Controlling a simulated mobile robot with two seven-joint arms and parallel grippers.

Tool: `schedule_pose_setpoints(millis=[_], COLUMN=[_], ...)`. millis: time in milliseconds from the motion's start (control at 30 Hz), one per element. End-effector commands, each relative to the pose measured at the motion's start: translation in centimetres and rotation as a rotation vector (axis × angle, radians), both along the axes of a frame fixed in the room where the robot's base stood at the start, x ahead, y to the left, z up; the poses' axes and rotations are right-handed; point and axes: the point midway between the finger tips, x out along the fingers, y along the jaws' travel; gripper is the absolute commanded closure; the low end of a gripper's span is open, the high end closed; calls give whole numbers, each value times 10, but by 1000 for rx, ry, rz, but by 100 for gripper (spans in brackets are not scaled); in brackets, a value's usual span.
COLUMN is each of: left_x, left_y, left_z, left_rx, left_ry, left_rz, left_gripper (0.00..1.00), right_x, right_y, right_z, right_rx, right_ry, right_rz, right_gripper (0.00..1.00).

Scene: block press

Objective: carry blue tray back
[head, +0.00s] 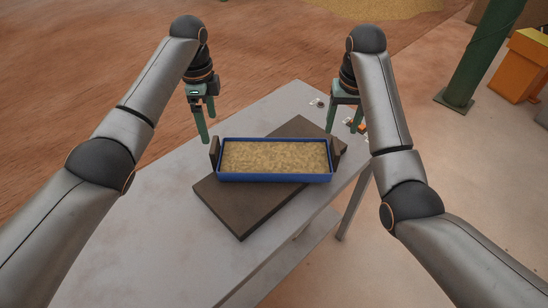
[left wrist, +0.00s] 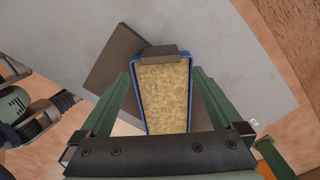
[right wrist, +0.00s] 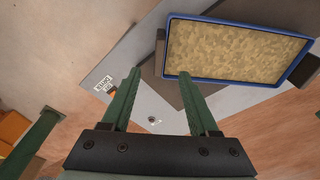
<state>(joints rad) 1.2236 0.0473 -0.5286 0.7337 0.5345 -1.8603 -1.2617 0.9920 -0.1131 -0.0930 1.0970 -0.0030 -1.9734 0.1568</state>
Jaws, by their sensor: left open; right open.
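The blue tray (head: 275,179) is filled with tan, grainy material and has a dark upright block at each short end. It sits level on a dark board (head: 240,217) on the grey table. My left gripper (head: 206,132) is open and empty, apart from the tray's left end. In the left wrist view the tray (left wrist: 191,95) lies below and between the fingers (left wrist: 161,76). My right gripper (head: 345,127) is open and empty, beyond the tray's right end. In the right wrist view the tray (right wrist: 240,79) lies to the upper right of the fingers (right wrist: 159,73).
The grey table (head: 140,240) is clear on its left side. Small items, one of them orange (head: 362,128), lie near its right edge. A green post (head: 480,55) and an orange box (head: 520,65) stand on the ground at right.

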Motion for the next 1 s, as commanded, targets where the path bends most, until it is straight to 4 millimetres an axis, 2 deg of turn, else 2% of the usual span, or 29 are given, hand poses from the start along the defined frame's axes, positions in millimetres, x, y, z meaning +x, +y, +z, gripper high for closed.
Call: schedule_pose_setpoints(millis=[167, 667, 800, 1000], left_x=[0, -1, 0, 0], left_y=[0, 0, 0, 0], left_z=[-13, -103, -117, -125], left_rx=[0, 1, 0, 0], left_ry=[2, 5, 3, 1], left_rz=[0, 1, 1, 0], left_gripper=[0, 0, 0, 0], right_x=[1, 11, 14, 15], right_y=[0, 0, 0, 0], right_z=[-12, -102, -116, -124], right_rx=[-1, -1, -1, 0], right_ry=[3, 4, 3, 1], right_rz=[0, 1, 1, 0], right_gripper=[39, 39, 39, 39])
